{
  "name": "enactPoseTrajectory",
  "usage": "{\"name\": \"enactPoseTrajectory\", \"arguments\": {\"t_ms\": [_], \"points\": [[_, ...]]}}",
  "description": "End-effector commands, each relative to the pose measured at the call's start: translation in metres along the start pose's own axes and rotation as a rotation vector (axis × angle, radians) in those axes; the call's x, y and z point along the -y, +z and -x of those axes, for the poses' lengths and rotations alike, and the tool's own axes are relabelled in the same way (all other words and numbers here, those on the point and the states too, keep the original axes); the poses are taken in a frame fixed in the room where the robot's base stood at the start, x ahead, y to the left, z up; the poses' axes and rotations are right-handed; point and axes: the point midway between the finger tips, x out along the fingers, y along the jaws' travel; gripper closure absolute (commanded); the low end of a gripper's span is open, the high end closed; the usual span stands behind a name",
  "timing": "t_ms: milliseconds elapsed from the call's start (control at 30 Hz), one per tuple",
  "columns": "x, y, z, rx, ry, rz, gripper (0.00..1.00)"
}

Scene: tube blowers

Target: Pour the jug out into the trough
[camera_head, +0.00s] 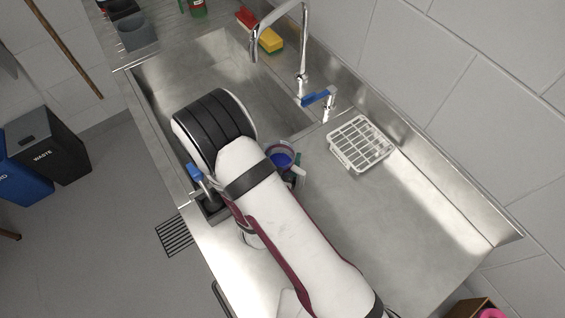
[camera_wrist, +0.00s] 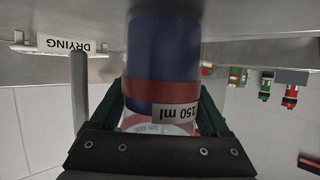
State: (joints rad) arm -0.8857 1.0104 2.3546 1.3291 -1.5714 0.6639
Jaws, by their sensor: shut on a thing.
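The jug (camera_head: 281,158) shows in the head view as a round rim with blue inside, just right of my white forearm. In the wrist view the jug (camera_wrist: 165,55) is clear-walled with blue contents, a red band and a "150 ml" label. My gripper (camera_wrist: 163,108) has its dark green fingers on both sides of the jug, shut on it. In the head view the forearm hides most of the gripper. A dark box-shaped container (camera_head: 211,208) stands at the counter's front edge, partly hidden by my arm. I cannot tell whether it is the trough.
The steel sink basin (camera_head: 215,62) lies behind my arm. A tap (camera_head: 301,84) and a blue-handled valve (camera_head: 322,98) stand along its back. A white wire rack (camera_head: 361,144) sits right of the jug. A sponge (camera_head: 270,40) lies at the back.

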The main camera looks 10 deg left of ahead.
Motion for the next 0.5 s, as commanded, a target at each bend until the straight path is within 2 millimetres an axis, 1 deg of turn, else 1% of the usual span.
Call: {"name": "enactPoseTrajectory", "arguments": {"t_ms": [67,167,333,400,500], "points": [[0.001,-0.004,0.002,-0.001,-0.001,-0.001,0.97],[0.001,-0.019,0.007,-0.003,-0.002,-0.003,0.97],[0.002,-0.061,0.025,-0.006,-0.003,-0.008,0.97],[0.002,-0.075,0.031,-0.004,-0.003,-0.006,0.97],[0.005,-0.09,0.033,-0.003,-0.008,-0.003,0.97]]}}
